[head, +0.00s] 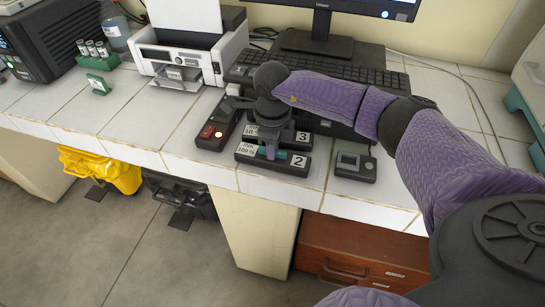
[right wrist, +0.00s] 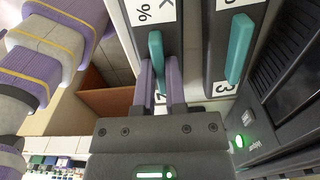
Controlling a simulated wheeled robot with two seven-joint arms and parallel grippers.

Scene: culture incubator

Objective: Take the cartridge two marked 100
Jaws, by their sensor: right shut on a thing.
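Cartridge two (head: 278,167) is a flat dark block at the counter's front edge, with a white "2" label, a label reading 100 % and a teal handle. In the right wrist view its teal handle (right wrist: 155,50) stands between the purple fingers of my right gripper (right wrist: 160,70), which is shut on it. The fingers partly hide the "2". The cartridge appears to rest at counter level. Cartridge three (head: 302,140), a similar block, lies just behind it; its own teal handle (right wrist: 239,48) is free. My left gripper is not in view.
A keyboard (head: 345,75) and monitor are behind. A white printer (head: 185,55) is at the left. Tiled counter is clear front left.

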